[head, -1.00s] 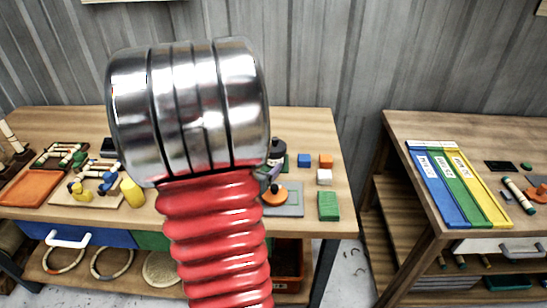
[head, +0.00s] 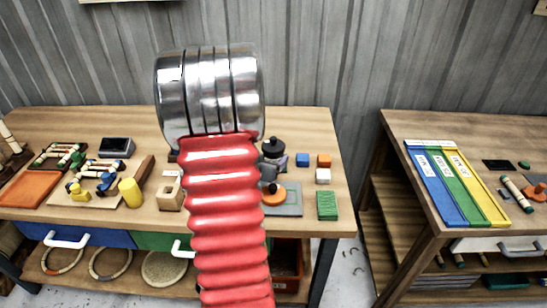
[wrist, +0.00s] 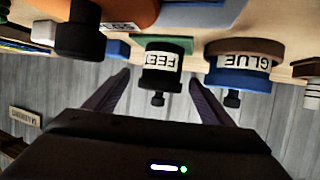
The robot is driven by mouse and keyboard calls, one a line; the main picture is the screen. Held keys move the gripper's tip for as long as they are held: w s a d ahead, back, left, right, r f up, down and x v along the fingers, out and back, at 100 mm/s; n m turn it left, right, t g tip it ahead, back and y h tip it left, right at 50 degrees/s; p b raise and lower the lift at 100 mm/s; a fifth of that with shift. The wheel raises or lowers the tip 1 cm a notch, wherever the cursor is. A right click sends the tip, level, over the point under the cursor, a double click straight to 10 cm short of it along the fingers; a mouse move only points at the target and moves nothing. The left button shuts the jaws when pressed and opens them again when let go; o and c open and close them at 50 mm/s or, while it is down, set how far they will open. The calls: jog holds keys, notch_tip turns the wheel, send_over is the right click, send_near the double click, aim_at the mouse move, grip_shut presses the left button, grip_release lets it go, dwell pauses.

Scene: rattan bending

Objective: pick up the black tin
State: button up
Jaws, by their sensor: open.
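The wrist view is upside down. In it the black tin (wrist: 160,68), with a knob on its lid and a white label, stands between the two dark fingers of my gripper (wrist: 160,76). The fingers are open, with a gap to the tin on each side, and I see no contact. In the head view a black knobbed shape (head: 273,148), apparently the same tin, shows just right of my arm on the left bench.
In the wrist view, a blue tin labelled GLUE (wrist: 240,68) stands right of the black tin, and an orange object (wrist: 115,14) lies to the left. On the bench are a blue cube (head: 303,160), an orange cube (head: 325,161) and a green block (head: 327,206).

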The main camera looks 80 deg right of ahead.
jog(key=shift+d, duration=0.15)
jog(key=shift+w+x, duration=0.2)
jog(key=shift+x, duration=2.3)
jog(key=shift+f, duration=0.1)
jog(key=shift+c, duration=0.6)
jog(key=c, duration=0.8)
